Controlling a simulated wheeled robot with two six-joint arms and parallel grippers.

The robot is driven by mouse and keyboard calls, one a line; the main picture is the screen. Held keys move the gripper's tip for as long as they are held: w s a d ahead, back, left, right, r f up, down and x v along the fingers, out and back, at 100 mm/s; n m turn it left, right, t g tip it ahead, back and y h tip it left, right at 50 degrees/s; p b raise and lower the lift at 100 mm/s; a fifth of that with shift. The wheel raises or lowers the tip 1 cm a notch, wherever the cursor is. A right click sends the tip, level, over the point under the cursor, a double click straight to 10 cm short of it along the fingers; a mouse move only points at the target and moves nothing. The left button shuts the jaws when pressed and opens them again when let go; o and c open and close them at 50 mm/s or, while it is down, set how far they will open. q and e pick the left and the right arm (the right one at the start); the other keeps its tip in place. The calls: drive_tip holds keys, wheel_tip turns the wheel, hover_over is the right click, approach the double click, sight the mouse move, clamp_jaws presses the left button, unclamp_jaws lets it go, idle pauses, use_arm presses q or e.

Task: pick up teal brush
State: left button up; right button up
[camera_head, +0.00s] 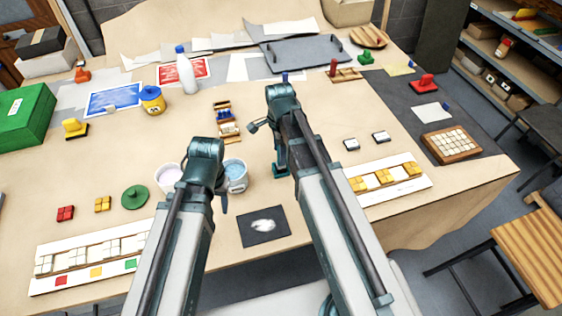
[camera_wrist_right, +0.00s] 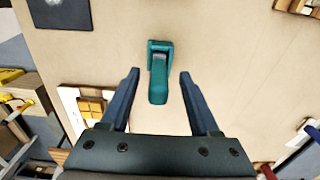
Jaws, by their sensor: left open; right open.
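The teal brush (camera_wrist_right: 158,75) lies on the tan table in the right wrist view, with a squarish head at the top and a handle toward me. My right gripper (camera_wrist_right: 158,80) is open, with one dark finger on each side of the handle and a gap on both sides. The brush's height relative to the fingertips is hard to tell. In the head view a teal part of the brush (camera_head: 281,171) shows beside my right arm, which hides the rest and the right gripper. My left arm is folded over the front of the table; its gripper is hidden behind it.
A white cup (camera_head: 167,180) and a cup of blue liquid (camera_head: 236,178) stand left of the brush. A dark mat (camera_head: 252,232) lies in front. A panel with yellow tiles (camera_head: 407,189) lies to the right. Bare table surrounds the brush.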

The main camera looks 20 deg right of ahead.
use_arm(q)
wheel_tip(320, 180, down, 5)
drive_tip(key=b, duration=0.3)
drive_tip(key=shift+r+b, duration=0.2)
drive_tip(key=shift+b, duration=0.2)
use_arm(e)
wheel_tip(320, 180, down, 5)
drive_tip(key=shift+d+r, duration=0.15)
drive_tip(key=shift+r, duration=0.15)
use_arm(q)
drive_tip(key=shift+r, duration=0.1)
use_arm(e)
clamp_jaws()
